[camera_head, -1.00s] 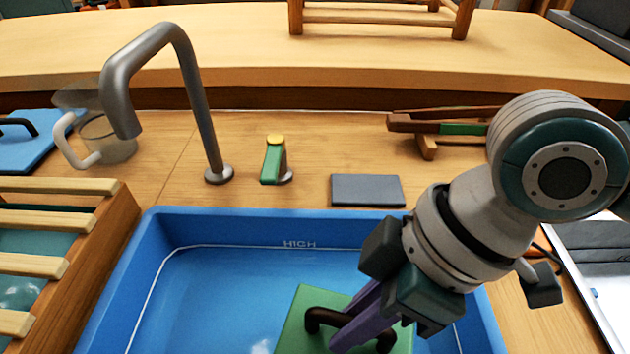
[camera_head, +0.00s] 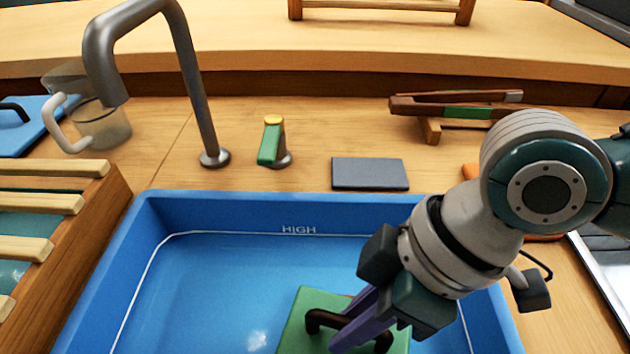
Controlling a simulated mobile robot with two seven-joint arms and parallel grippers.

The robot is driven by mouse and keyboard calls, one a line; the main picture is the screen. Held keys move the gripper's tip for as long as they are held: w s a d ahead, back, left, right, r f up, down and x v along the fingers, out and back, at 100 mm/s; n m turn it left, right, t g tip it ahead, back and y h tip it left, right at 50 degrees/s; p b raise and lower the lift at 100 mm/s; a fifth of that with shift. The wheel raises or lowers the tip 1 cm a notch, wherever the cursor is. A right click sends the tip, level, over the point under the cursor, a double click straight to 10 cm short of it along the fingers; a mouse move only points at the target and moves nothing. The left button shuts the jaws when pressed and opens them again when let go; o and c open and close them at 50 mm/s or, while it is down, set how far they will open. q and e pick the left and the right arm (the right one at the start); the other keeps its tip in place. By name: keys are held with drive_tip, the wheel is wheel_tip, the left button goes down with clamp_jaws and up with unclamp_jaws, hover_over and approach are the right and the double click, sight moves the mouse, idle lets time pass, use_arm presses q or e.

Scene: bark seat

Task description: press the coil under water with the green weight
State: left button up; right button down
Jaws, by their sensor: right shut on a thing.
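The green weight (camera_head: 298,322) is a flat green block with a dark brown arched handle (camera_head: 322,318). It shows at the bottom of the view, inside the blue basin (camera_head: 170,205). My right gripper (camera_head: 355,325) has purple fingers shut on the handle from above. The basin holds what looks like clear water, with a white line marked HIGH on its wall. I cannot see a coil; whatever is under the weight is hidden. My left gripper is not in view.
A grey tap (camera_head: 195,90) arches at the back left, beside a green-handled valve (camera_head: 270,142). A clear jug (camera_head: 100,125), a slatted rack (camera_head: 45,220), a grey pad (camera_head: 370,173) and wooden tongs (camera_head: 440,106) stand around the basin.

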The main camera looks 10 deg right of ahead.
drive_tip(key=shift+f+b, duration=2.15)
drive_tip(key=shift+f, duration=1)
drive_tip(key=shift+c, duration=1.4)
unclamp_jaws()
wheel_tip(320, 180, up, 17)
drive_tip(key=p, duration=1.8)
